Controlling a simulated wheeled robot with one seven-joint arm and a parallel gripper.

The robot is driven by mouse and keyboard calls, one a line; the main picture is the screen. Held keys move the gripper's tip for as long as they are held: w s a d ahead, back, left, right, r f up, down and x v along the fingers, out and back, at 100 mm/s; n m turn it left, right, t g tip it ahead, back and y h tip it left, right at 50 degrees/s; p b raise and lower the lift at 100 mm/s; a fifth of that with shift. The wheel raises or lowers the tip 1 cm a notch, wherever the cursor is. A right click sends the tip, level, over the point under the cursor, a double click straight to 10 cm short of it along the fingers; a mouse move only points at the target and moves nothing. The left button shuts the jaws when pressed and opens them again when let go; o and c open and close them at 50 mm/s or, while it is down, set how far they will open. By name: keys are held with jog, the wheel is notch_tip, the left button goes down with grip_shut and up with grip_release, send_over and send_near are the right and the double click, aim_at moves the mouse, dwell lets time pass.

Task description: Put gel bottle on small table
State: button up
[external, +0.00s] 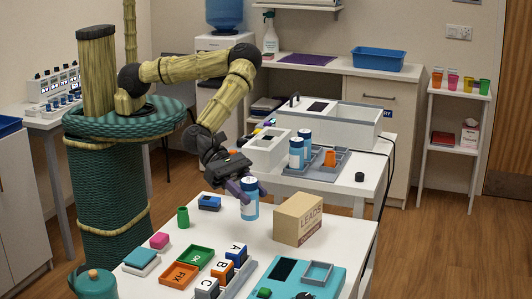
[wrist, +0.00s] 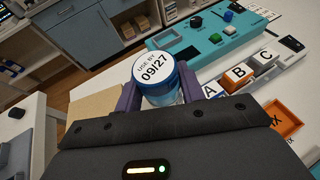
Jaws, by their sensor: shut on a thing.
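A blue bottle with a white label (external: 250,205), which looks like the gel bottle, is between the purple fingers of my gripper (external: 247,189). The gripper is shut on it. In the wrist view its round white top (wrist: 155,67) reads "USE BY 09/27", and my gripper's fingers (wrist: 160,93) hold both sides. The bottle is upright at the far side of the white front table (external: 345,240); I cannot tell whether its base touches the top. Two similar blue bottles (external: 297,152) stand on the table behind (external: 345,188). Which table is the small one is unclear.
A cardboard box (external: 298,220) stands just right of the held bottle. A green cup (external: 183,217), a blue block (external: 209,203), lettered blocks (external: 236,255), trays and a teal device (external: 300,280) occupy the front table. A narrow stand (external: 457,145) with coloured cups is at right.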

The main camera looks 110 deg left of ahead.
aim_at(250, 215)
jog(key=shift+f, duration=0.1)
jog(key=shift+f+p, duration=0.45)
jog(key=shift+f, duration=2.6)
jog(key=shift+f+p, duration=0.35)
jog(key=shift+f, duration=1.55)
jog(key=shift+f, duration=0.15)
jog(key=o, duration=1)
jog(key=shift+o, duration=0.2)
